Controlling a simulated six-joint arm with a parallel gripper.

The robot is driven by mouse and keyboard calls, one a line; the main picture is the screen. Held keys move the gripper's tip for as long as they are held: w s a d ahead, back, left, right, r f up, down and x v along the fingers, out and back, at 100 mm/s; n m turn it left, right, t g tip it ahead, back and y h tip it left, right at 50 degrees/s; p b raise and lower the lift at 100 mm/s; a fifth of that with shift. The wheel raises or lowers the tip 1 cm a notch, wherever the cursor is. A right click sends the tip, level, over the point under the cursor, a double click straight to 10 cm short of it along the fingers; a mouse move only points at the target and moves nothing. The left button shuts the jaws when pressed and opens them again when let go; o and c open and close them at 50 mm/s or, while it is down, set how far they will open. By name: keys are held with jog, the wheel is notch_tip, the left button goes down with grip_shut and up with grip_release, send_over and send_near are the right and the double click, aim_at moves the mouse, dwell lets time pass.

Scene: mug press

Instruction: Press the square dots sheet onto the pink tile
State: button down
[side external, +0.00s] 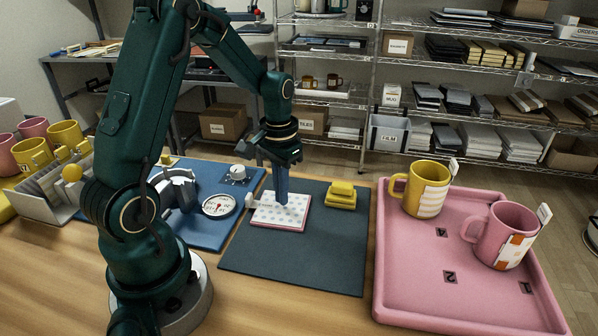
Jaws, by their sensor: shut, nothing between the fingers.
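The square dots sheet (268,210) is white with small dots and lies on the pink tile (262,226), whose pink edge shows under the sheet's front side. The tile lies on a dark mat (313,262). My gripper (282,200) is shut and points straight down, its tip at the sheet near the middle or right of it. I cannot tell whether the tip touches the sheet. Nothing shows between the fingers.
A yellow block (342,195) sits right of the tile. A pink tray (420,310) at right holds a yellow mug (420,190) and a pink mug (507,232). A blue mat (225,180) at left carries a mug press (178,188) and a dial (219,205). The dark mat's front is clear.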

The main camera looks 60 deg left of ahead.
jog(key=shift+f, duration=0.8)
dwell(1.4)
jog(key=shift+r, duration=0.1)
jog(key=shift+r, duration=3)
